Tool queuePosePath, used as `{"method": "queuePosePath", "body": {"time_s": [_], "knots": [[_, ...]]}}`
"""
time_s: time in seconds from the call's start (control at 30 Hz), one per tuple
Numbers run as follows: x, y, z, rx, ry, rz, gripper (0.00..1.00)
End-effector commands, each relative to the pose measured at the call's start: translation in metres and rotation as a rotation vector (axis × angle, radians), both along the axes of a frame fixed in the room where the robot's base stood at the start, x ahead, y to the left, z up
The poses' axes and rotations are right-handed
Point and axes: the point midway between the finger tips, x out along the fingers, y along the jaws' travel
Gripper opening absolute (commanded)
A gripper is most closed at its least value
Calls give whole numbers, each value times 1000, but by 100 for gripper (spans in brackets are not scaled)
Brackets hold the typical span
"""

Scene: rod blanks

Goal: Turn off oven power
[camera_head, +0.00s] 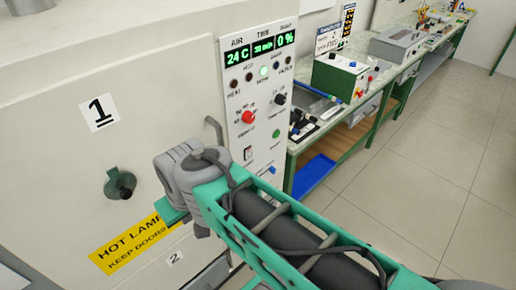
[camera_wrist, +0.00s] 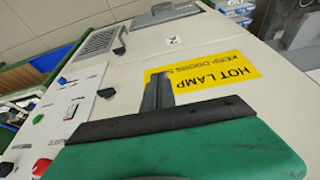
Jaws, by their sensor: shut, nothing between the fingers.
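The oven's control panel (camera_head: 262,150) is a tall white strip on the right edge of the cream oven front. It carries lit green displays reading 24 C, 30 min and 0 %, a red button (camera_head: 248,117), a black knob (camera_head: 280,99), a green button (camera_head: 276,134), a dark rocker switch (camera_head: 248,153) and a blue lever (camera_head: 272,170). Small labels are unreadable. In the wrist view the rocker (camera_wrist: 72,108) and red button (camera_wrist: 42,167) show at left. My gripper (camera_wrist: 158,88) is shut and empty, in front of the oven near the yellow sign, apart from the panel.
A grey handle (camera_head: 213,130) stands out left of the panel. A green-framed bench (camera_head: 345,135) with equipment runs along the right; the tiled floor (camera_head: 430,160) is clear.

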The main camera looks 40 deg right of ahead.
Motion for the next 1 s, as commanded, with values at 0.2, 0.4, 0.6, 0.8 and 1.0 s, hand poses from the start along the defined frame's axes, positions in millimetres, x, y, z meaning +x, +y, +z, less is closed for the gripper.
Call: {"method": "queuePosePath", "body": {"time_s": [0.2, 0.4, 0.6, 0.8, 1.0], "knots": [[6, -9, -5, 23, 2, -52, 0], [36, -73, -27, 203, -19, -371, 0], [48, -172, -33, 487, -122, -778, 0], [16, -273, -22, 767, -290, -1121, 0], [-15, -318, -8, 923, -399, -1271, 0]]}}
